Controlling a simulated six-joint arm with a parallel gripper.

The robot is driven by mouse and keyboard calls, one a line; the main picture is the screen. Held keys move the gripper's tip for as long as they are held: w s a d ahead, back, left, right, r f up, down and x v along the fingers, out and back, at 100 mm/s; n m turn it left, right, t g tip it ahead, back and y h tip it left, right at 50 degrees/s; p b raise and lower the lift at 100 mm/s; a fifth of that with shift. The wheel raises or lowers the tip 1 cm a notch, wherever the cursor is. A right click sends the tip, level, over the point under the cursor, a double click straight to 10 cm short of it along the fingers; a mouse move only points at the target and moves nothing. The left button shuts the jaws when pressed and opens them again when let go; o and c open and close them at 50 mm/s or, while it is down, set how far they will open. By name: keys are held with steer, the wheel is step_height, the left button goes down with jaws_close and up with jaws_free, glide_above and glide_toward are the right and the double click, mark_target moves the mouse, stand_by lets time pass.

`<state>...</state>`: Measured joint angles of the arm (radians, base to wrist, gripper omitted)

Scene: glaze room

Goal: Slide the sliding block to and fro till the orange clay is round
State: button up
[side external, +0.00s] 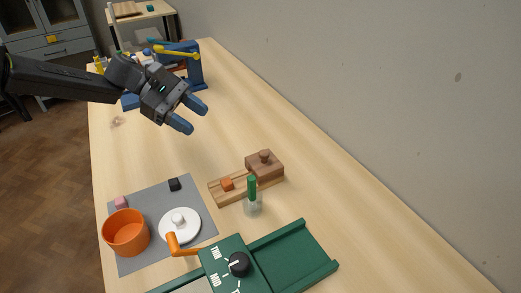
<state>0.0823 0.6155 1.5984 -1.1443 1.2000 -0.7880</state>
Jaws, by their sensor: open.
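The sliding block (264,166) is a brown wooden block with a round knob on top. It sits at the right end of a wooden base (216,195) with a groove. The orange clay (227,184) lies on the base to the left of the block, apart from it, and looks like a small cube. My gripper (192,117) is open and empty, in the air above the table, up and to the left of the block. Its blue fingers point down to the right.
A green-handled thing in a clear cup (252,203) stands close in front of the base. A green machine with a dial (238,264) is at the front. The right side is clear.

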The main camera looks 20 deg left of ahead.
mark_target(264, 152)
steer(key=w+d+f+n+h, duration=0.2)
steer(key=w+f+n, duration=0.1)
steer(key=w+f, duration=0.15)
steer(key=x, duration=1.3)
steer(key=shift+s+d+f, duration=0.1)
steer(key=shift+s+f, duration=0.05)
steer(key=shift+f, duration=0.1)
steer(key=shift+c, duration=0.3)
jaws_close()
